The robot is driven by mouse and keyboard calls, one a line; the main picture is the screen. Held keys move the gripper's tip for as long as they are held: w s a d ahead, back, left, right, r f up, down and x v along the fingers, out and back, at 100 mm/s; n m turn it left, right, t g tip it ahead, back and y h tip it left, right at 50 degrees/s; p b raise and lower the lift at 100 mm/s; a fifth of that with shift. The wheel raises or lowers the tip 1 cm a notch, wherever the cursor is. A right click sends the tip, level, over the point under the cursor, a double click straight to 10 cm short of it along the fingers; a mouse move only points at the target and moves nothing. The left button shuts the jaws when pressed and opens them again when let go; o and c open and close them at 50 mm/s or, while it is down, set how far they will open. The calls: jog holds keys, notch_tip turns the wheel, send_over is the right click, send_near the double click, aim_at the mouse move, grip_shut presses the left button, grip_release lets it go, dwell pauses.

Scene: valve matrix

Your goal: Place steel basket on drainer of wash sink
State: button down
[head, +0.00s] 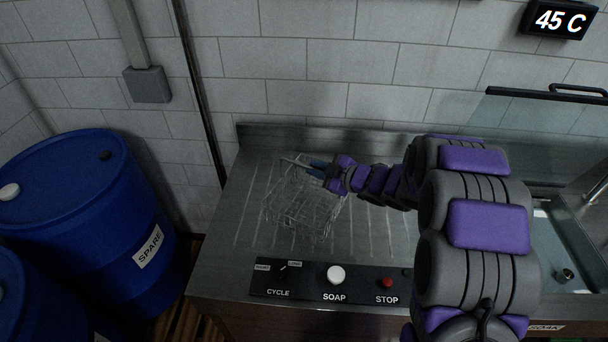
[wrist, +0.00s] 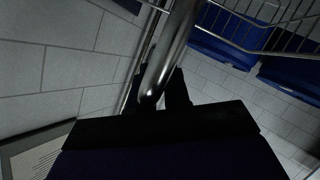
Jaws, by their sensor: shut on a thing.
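The steel basket (head: 305,205) is a wire basket over the left part of the ribbed drainer (head: 250,225) of the wash sink in the head view. I cannot tell whether its bottom touches the drainer. My gripper (head: 315,168) is at the basket's upper rim and shut on its thick metal handle. In the wrist view the handle (wrist: 178,50) runs between my dark fingers (wrist: 162,95), with basket wires (wrist: 270,20) at the upper right. My arm hides part of the drainer's right side.
A front panel (head: 330,283) carries CYCLE, SOAP and STOP controls below the drainer. Blue drums (head: 80,210) stand at left. The sink basin (head: 565,245) and a glass panel (head: 545,125) are at right. A tiled wall (head: 340,60) rises behind.

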aim_at(303, 164)
jog(key=w+a, duration=0.1)
jog(key=a, duration=0.2)
jog(key=w+a, duration=0.1)
jog(key=shift+w+a+f, duration=0.15)
jog(key=shift+w, duration=0.15)
jog(key=shift+f+b, duration=0.9)
jog(key=shift+f, duration=1)
jog(key=c, duration=1.1)
grip_release()
jog(key=shift+r, duration=0.1)
